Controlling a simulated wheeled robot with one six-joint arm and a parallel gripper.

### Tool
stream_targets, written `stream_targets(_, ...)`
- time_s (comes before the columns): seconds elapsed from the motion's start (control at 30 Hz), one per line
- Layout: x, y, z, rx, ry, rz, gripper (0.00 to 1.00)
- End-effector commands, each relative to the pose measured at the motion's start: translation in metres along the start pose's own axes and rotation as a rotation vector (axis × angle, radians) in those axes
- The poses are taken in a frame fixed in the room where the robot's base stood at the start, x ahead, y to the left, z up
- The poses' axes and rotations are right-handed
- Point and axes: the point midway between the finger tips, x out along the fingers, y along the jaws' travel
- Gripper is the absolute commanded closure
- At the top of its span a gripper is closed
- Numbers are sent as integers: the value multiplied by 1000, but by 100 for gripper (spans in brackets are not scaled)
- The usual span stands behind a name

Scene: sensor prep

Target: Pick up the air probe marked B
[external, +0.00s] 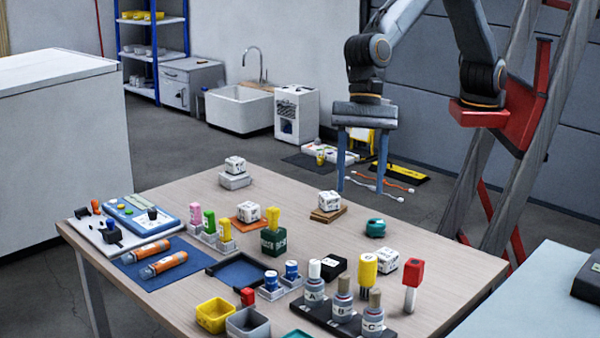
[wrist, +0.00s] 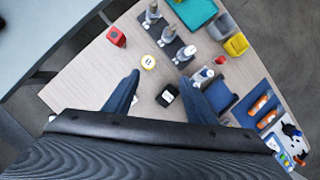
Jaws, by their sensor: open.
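The air probe marked B (external: 343,304) is a grey, bottle-like piece with a brown top. It stands upright in the middle of a dark rack (external: 327,325), between probe A (external: 314,294) with a white top and probe C (external: 373,316) with a tan top. In the wrist view probe B appears as the middle one of the row (wrist: 168,36), ahead of the fingertips. My gripper (external: 361,190) is open and empty, fingers pointing down, high above the far side of the table. In the wrist view its two fingers (wrist: 160,80) are spread apart.
A yellow cylinder (external: 367,273), a red-topped piece (external: 412,280), a white cube (external: 387,260) and a black box (external: 333,267) stand close to the rack. Blue bottles (external: 291,270) and a yellow bin (external: 213,315) are left of it. The table's right far side is mostly clear.

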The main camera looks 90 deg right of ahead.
Motion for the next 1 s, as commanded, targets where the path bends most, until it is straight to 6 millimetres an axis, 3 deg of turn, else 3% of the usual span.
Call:
stream_targets(0.13, 17, 23, 33, 86, -19, 20, 49)
stream_targets(0.3, 74, 24, 6, 91, -12, 21, 49)
stream_targets(0.5, 119, 26, -12, 90, -14, 20, 49)
stream_targets(1.0, 169, 29, -15, 87, -16, 19, 49)
